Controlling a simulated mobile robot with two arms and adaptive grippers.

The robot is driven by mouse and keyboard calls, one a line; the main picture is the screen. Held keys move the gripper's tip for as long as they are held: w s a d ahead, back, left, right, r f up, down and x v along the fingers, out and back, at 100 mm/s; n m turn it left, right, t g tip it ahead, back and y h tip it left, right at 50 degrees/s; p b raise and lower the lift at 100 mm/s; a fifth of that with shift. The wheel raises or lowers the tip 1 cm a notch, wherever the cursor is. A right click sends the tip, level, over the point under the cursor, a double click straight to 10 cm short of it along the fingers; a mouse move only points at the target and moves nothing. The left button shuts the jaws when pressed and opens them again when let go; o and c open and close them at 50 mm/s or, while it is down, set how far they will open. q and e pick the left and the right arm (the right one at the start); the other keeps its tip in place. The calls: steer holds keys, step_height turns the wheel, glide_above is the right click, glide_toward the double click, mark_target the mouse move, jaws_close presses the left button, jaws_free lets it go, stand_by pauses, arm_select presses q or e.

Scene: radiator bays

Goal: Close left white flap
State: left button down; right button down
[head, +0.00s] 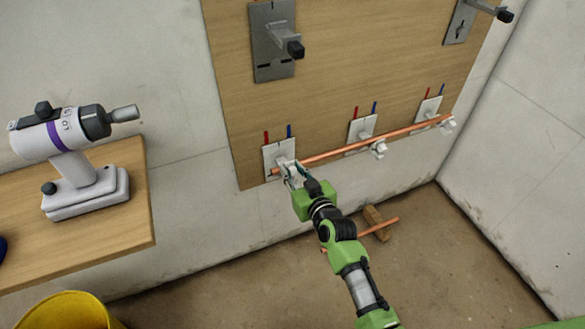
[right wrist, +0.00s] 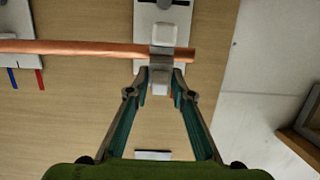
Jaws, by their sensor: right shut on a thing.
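The left white clip (head: 272,158) is on a white plate at the lower left of the wooden board. In the right wrist view, a copper pipe (right wrist: 80,48) lies across the clip, its end sticking out just past it. The white flap (right wrist: 160,84) shows between my right fingertips. My right gripper (head: 290,172) is shut on this flap at the pipe's left end. It also shows in the right wrist view (right wrist: 164,76). The fingers partly hide the flap, so its exact angle is unclear. My left gripper is not in view.
The pipe runs right across a middle clip (head: 378,148) and a right clip (head: 447,124). Grey brackets (head: 272,42) are above. A drill (head: 75,155) stands on a wooden table (head: 120,225) at left, with a yellow bucket (head: 65,312) below. A wooden block (head: 376,222) and another copper pipe lie on the floor.

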stand_by(0.4)
steer(key=c, duration=2)
jaws_free()
steer(key=shift+o, duration=0.2)
steer(key=v, duration=1.2)
